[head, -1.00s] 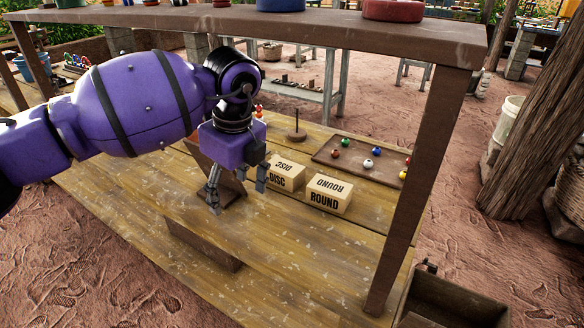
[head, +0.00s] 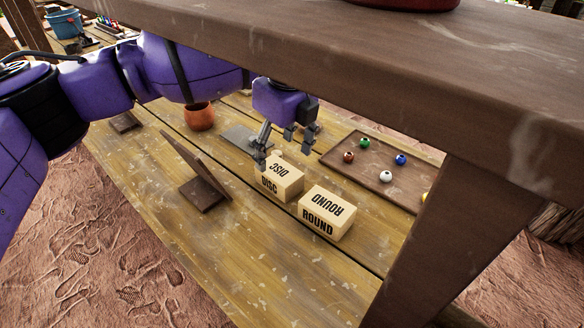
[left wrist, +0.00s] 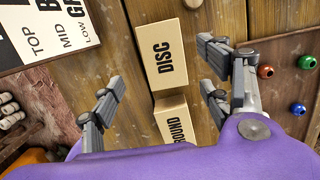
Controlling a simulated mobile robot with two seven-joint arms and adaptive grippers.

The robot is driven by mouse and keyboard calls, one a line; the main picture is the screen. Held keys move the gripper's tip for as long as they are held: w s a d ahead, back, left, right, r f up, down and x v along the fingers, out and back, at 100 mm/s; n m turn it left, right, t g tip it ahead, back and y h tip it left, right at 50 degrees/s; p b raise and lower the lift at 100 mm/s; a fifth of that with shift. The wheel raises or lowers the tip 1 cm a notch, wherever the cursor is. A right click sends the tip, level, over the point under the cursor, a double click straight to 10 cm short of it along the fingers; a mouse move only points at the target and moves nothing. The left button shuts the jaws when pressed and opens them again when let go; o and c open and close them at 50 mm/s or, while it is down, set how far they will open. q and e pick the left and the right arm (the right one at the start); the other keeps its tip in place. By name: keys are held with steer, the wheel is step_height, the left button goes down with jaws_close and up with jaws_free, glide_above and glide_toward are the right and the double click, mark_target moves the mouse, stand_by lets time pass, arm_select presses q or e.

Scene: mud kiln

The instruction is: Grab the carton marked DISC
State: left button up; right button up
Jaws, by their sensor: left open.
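The DISC carton (head: 276,181) is a pale cardboard box on the wooden table, with its name in black on its top and front. In the left wrist view the DISC carton (left wrist: 160,55) lies ahead, between the lines of the finger pairs. The similar ROUND carton (head: 327,214) stands just right of it; its top partly shows in the left wrist view (left wrist: 176,120). My left gripper (head: 276,148) is open and empty, just behind and above the DISC carton. In the left wrist view its fingers (left wrist: 155,90) are spread wide. My right gripper is not in view.
A brown tray (head: 345,161) with colored balls lies to the right. A hinged brown board (head: 196,168) stands to the left, with a clay pot (head: 199,117) behind it. A thick shelf (head: 400,60) and its post (head: 425,250) block space above and to the right.

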mark_target(279, 170)
arm_select(q)
steer(key=shift+w+f, duration=0.1)
steer(key=shift+f, duration=0.05)
step_height(279, 170, down, 2)
steer(key=shift+w+a+f, duration=0.1)
steer(key=shift+f, duration=0.05)
steer(key=f, duration=0.2)
steer(key=w+f, duration=0.1)
steer(key=f, duration=0.2)
steer(key=shift+a, duration=0.15)
steer(key=shift+c, duration=0.6)
steer(key=c, duration=1.4)
